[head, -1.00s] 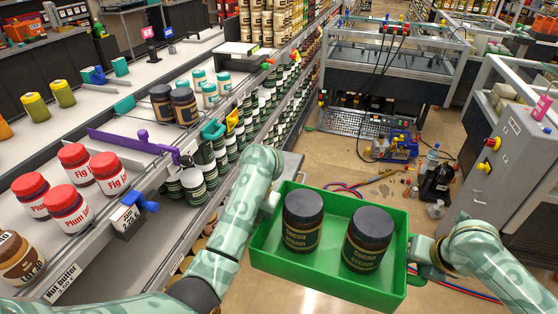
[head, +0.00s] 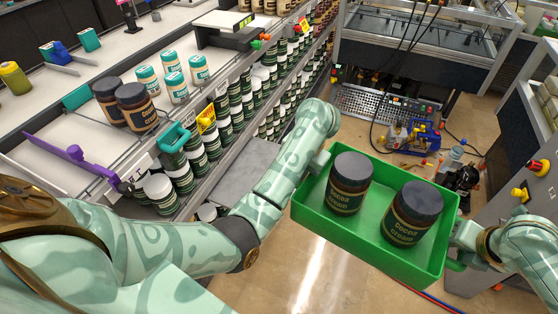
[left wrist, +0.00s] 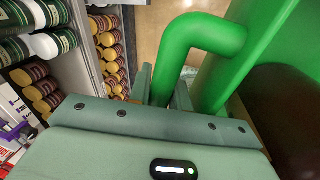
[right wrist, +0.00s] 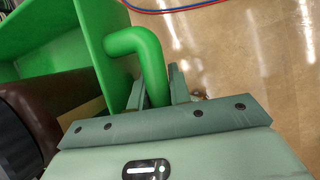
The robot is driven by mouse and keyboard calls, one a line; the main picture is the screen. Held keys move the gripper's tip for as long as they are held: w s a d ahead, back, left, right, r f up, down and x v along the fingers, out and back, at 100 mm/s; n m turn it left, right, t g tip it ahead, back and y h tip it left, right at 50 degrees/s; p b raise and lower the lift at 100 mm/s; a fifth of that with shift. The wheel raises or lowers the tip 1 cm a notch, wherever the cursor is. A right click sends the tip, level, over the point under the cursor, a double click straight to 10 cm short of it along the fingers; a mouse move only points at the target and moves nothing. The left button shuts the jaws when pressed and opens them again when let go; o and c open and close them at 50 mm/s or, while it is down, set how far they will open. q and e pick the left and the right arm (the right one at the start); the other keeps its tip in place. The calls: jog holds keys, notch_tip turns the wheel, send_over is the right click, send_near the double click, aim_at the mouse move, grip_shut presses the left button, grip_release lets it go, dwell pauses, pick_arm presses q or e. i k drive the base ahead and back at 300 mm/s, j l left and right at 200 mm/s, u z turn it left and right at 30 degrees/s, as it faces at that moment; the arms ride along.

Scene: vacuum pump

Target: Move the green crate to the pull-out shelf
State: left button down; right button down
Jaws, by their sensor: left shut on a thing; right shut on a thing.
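The green crate (head: 345,236) is held level above the floor in the head view, with two dark-lidded cocoa cream jars (head: 349,183) (head: 411,214) upright in it. My left gripper (head: 317,164) is shut on the handle at its left end; the handle (left wrist: 190,40) shows between the fingers in the left wrist view. My right gripper (head: 457,258) is shut on the right-end handle, seen in the right wrist view (right wrist: 148,58). A flat grey panel (head: 236,172), which looks like the pull-out shelf, juts from the shelving left of the crate, partly hidden behind my left arm.
Shelving with several jars (head: 215,135) runs along the left. A purple divider (head: 70,158) lies on its upper level. A grey cabinet (head: 525,170) stands at right. A machine bench (head: 420,60) with loose equipment (head: 413,135) is behind. Floor in front is clear.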

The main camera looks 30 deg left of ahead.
aim_at(260, 169)
jog(key=i+z, duration=0.35)
jog(key=i, duration=0.8)
jog(key=i+u, duration=0.25)
jog(key=i, duration=0.25)
jog(key=i+l+u, duration=0.3)
jog(key=i, duration=0.2)
jog(key=i+l+u, duration=0.1)
jog(key=u, duration=0.35)
jog(key=i+l+u, duration=0.15)
jog(key=u, duration=0.3)
jog(key=i+l+u, duration=0.1)
jog(key=l+u, duration=0.15)
jog(key=u, duration=0.2)
jog(key=l+u, duration=0.2)
jog(key=u, duration=0.25)
jog(key=i+l+u, duration=0.1)
jog(key=l+u, duration=0.2)
jog(key=u, duration=0.15)
jog(key=l+u, duration=0.2)
jog(key=u, duration=0.25)
jog(key=k+l+u, duration=0.1)
jog(key=u, duration=0.35)
jog(key=l, duration=0.15)
